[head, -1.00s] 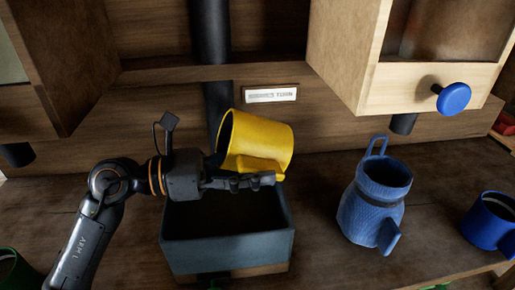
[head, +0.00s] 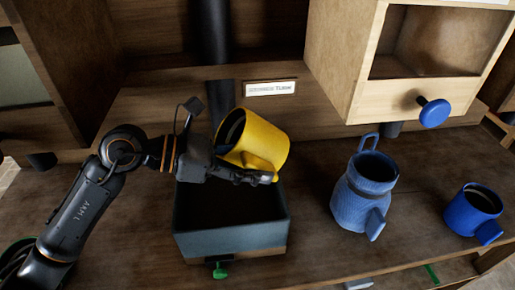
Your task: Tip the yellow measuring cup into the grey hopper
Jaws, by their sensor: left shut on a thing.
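The yellow measuring cup (head: 262,142) is tilted on its side above the grey hopper, its mouth facing the upper left. My left gripper (head: 262,177) is shut on the cup at its lower side, near the handle. The grey hopper (head: 232,243) is an open box on the bench, just below the cup and gripper. Its inside is dark, so I cannot tell what it holds. I see no stream falling from the cup. My right gripper is not in view.
A blue ribbed jug (head: 362,200) and a blue mug (head: 472,212) stand on the bench to the right. A wooden bin with a blue knob (head: 433,113) overhangs the back right. A dark pipe (head: 212,35) rises behind the hopper. A green knob (head: 219,271) sits at the hopper's front.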

